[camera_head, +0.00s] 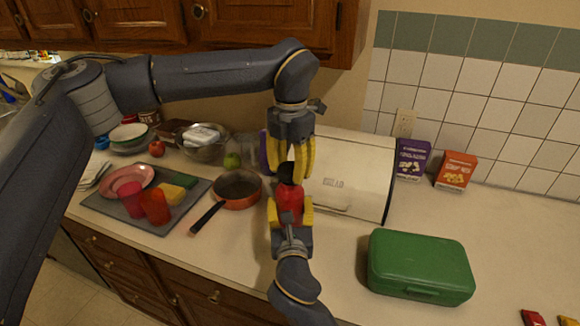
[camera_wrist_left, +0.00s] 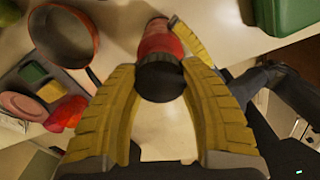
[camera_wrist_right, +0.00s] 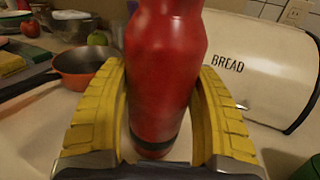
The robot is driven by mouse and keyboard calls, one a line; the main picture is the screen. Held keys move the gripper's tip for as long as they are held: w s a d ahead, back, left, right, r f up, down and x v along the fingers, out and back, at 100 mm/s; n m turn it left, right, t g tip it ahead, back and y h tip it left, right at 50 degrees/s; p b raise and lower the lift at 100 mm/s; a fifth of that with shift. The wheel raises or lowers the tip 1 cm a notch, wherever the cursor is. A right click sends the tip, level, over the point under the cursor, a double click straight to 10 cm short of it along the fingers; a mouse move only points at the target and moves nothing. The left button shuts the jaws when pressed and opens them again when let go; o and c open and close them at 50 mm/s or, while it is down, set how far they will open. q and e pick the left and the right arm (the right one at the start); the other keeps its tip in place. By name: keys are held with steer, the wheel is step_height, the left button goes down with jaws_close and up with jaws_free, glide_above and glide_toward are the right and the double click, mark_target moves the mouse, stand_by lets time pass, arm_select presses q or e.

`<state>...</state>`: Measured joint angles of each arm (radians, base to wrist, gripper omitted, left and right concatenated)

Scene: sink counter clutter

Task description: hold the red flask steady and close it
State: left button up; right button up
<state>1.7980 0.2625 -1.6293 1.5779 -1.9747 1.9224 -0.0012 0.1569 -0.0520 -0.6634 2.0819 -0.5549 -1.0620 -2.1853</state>
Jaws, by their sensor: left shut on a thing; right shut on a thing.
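The red flask (camera_head: 289,198) stands upright on the counter in front of the bread box. My right gripper (camera_head: 290,212) is shut on its body; the right wrist view shows the flask (camera_wrist_right: 163,80) between both yellow fingers, its top out of frame. My left gripper (camera_head: 291,165) points down from above and is shut on the black cap (camera_head: 287,173), which shows between its fingertips in the left wrist view (camera_wrist_left: 160,80). The cap is at the flask's top, in line with it. Whether it is seated or threaded I cannot tell.
A white bread box (camera_head: 355,175) stands right behind the flask. An orange pan (camera_head: 240,190) is close on the left, beside a grey tray (camera_head: 185,218) with cups and a plate. A green case (camera_head: 420,265) lies at right. Two cartons stand by the wall.

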arm_select(q)
steer(key=shift+f, duration=0.65)
steer(key=shift+f, duration=0.6)
stand_by(0.3)
